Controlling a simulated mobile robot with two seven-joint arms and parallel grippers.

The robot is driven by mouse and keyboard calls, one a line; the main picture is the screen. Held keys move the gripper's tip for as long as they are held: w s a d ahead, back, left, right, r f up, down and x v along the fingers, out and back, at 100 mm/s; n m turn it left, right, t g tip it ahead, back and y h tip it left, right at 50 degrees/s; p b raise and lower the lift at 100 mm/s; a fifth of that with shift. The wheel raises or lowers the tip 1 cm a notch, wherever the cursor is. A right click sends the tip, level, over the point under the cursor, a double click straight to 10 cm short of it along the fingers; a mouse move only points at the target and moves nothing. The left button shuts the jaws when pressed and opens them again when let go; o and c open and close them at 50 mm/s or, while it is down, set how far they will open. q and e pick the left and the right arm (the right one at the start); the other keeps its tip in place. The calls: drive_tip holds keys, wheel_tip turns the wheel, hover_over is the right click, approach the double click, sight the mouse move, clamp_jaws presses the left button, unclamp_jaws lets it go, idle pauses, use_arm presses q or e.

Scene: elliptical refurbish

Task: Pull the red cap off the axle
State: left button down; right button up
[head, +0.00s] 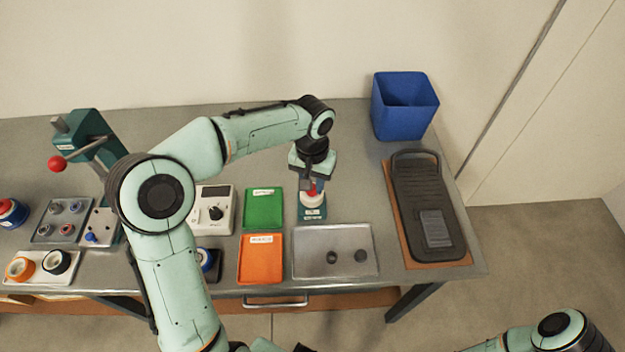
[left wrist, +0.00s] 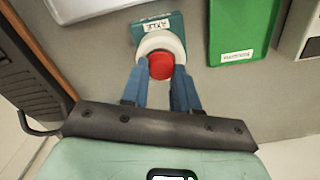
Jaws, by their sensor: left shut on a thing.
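The red cap (head: 313,191) sits at the centre of a white round part (head: 312,201) on a teal base (head: 314,213). In the left wrist view, the cap (left wrist: 161,66) shows between my fingertips, with the white part (left wrist: 160,42) around it and the base (left wrist: 150,24) labelled AXLE behind. My left gripper (left wrist: 162,73) points down at the cap from above and is shut on it. The axle itself is hidden. A link of my right arm shows at the lower right of the head view, but its gripper is out of view.
A green tray (head: 263,208) and an orange tray (head: 260,259) lie left of the base. A metal tray (head: 310,264) with two dark round parts is in front. A blue bin (head: 404,105) and a dark board (head: 428,205) stand to the right.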

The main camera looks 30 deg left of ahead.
use_arm(q)
drive_tip(key=shift+r, duration=0.1)
use_arm(e)
drive_tip(key=shift+w, duration=0.1)
use_arm(q)
drive_tip(key=shift+r+p, duration=1.35)
drive_tip(key=shift+r, duration=1.15)
use_arm(e)
drive_tip(key=w+r, duration=0.3)
drive_tip(key=shift+r, duration=0.25)
drive_tip(key=shift+s, duration=0.15)
